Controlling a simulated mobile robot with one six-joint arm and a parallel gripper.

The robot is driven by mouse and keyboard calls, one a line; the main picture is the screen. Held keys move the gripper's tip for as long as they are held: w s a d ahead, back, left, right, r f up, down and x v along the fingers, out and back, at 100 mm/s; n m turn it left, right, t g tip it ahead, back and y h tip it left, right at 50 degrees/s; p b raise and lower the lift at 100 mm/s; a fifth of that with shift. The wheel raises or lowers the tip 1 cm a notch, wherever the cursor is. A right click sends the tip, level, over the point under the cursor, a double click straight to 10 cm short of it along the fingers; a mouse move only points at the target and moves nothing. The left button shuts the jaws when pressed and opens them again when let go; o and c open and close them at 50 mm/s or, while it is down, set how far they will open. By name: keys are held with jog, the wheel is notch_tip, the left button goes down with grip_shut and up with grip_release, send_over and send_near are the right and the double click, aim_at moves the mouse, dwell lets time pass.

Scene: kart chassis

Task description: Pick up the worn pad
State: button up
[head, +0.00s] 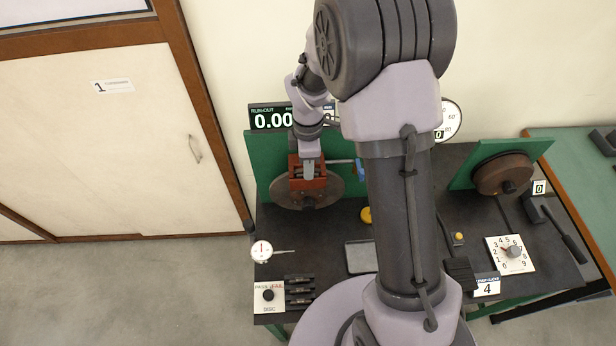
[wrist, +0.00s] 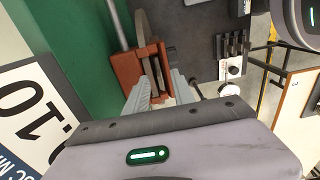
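A red-brown caliper (head: 307,186) straddles a brown disc (head: 333,192) at the green backboard. It also shows in the wrist view (wrist: 128,68), with narrow plates (wrist: 156,74) in its slot; which of them is the worn pad I cannot tell. My gripper (wrist: 160,94) is open, with its two grey fingers apart at the near end of the caliper slot. I see nothing held between them, though the fingertips partly hide the slot. In the head view my gripper (head: 310,168) is right at the top of the caliper.
A rack of several dark pads (head: 300,290) stands at the bench's front left, beside a pass/fail switch box (head: 268,296). A dial gauge (head: 262,250) is at the left edge. A grey tray (head: 360,257) lies mid-bench, partly behind my arm. A brown drum (head: 503,174) is at right.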

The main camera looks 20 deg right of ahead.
grip_shut()
dwell(1.4)
